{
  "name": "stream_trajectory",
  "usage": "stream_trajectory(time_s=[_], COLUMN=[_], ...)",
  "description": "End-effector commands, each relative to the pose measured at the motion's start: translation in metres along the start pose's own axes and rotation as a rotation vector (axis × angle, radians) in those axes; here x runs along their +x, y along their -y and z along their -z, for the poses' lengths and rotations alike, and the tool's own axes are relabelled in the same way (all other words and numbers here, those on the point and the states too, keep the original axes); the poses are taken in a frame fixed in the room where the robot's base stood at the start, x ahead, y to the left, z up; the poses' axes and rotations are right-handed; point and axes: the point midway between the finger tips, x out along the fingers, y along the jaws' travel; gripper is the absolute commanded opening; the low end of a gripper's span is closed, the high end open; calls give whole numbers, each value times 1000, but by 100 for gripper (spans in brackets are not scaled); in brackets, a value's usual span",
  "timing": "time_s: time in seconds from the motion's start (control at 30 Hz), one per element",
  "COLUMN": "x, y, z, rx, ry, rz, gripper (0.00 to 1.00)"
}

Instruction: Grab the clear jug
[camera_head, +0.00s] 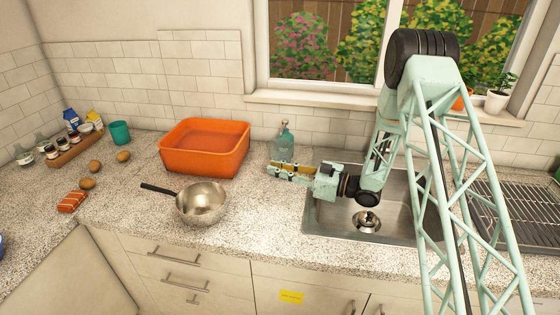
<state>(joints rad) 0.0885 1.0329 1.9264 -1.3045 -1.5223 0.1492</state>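The clear jug (285,140) is a see-through, faintly greenish vessel with a narrow neck and a pale top. It stands upright on the counter near the tiled back wall, just right of the orange basin. My gripper (271,169) reaches left from the sink side, low over the counter.
An orange basin (206,148) and a metal saucepan (202,203) stand to the left. The sink (335,222) is right of my gripper, with a drying rack (520,218) beyond. A teal cup (120,133) is farther left. Counter in front of my gripper is clear.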

Motion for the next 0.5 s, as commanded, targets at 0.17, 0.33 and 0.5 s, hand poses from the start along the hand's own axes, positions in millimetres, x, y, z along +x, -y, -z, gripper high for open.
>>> stream_trajectory(time_s=[0.17,0.33,0.5], x=[0,0,0], y=[0,0,0], z=[0,0,0], rx=[0,0,0], ry=[0,0,0], rz=[0,0,0], gripper=[7,0,0])
